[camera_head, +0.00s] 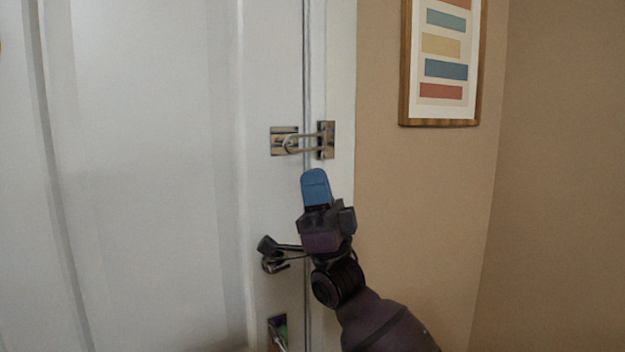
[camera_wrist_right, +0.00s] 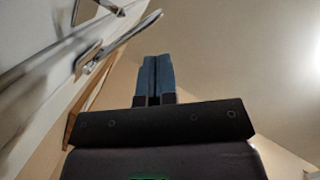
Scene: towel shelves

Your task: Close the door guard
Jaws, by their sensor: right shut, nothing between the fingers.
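The metal door guard (camera_head: 309,137) is at the seam between the white door and its frame. One plate is on the frame at right, the other on the door at left. Its looped bar spans the seam and reaches in front of the door plate in the head view. In the right wrist view the guard's bar (camera_wrist_right: 125,38) sticks out at the upper left; I cannot tell how flat it lies. My right gripper (camera_head: 315,182) is shut and empty, its blue fingers just below the guard; they also show in the right wrist view (camera_wrist_right: 153,77). My left gripper is out of view.
The white door (camera_head: 150,150) fills the left. A door handle (camera_head: 275,263) is left of my right wrist, partly hidden. A framed striped picture (camera_head: 441,65) hangs on the tan wall (camera_head: 420,200) at right. The area above the guard is clear.

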